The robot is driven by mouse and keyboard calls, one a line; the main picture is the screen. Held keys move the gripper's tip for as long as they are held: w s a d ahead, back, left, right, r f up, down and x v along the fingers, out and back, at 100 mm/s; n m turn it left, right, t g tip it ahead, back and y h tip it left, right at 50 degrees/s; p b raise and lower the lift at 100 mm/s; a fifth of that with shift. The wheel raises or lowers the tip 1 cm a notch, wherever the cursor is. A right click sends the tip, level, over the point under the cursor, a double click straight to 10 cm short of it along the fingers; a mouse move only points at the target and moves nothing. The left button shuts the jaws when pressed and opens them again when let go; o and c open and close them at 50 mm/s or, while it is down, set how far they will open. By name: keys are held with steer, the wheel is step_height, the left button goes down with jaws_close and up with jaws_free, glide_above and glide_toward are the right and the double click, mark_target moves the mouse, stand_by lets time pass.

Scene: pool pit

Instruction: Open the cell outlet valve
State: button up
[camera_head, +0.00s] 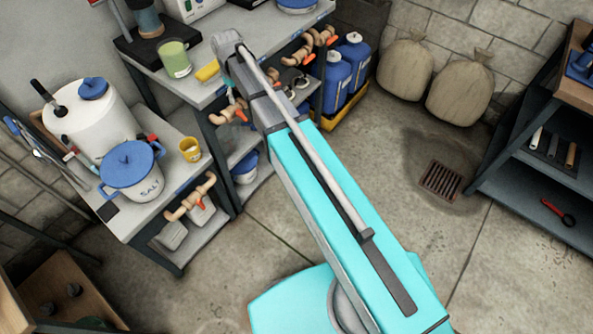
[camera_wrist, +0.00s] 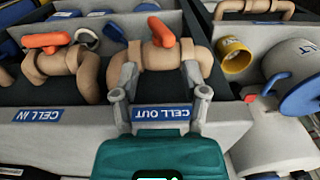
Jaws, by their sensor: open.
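The cell outlet valve (camera_wrist: 151,57) is a tan pipe piece with an orange lever handle (camera_wrist: 161,31), above an upside-down "CELL OUT" label (camera_wrist: 162,113) in the wrist view. The handle slants steeply across the pipe's run. My gripper (camera_wrist: 160,84) is open, with one grey finger on each side of the label and the tips near the pipe body. The handle lies beyond the tips and between their lines; I cannot tell whether anything touches. In the head view, a tan valve with an orange handle (camera_head: 241,114) shows beside my arm's end; my gripper is mostly hidden there.
A "CELL IN" valve (camera_wrist: 75,66) with its orange handle along the pipe sits close on the left in the wrist view. A yellow mug (camera_wrist: 235,56) and a white tub (camera_wrist: 293,66) stand on the right. The floor holds a drain (camera_head: 440,180).

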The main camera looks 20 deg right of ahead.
mark_target(241, 111)
steer(key=shift+r+p, duration=2.05)
steer(key=shift+r, duration=0.35)
steer(key=s+d+m, duration=0.4)
steer(key=s+d, duration=0.3)
steer(key=s, duration=0.3)
steer(key=s+d+m, duration=0.3)
steer(key=s+d, duration=0.4)
steer(key=s, duration=0.3)
step_height(241, 111, down, 29)
steer(key=b, duration=2.9)
steer(key=shift+w, duration=0.15)
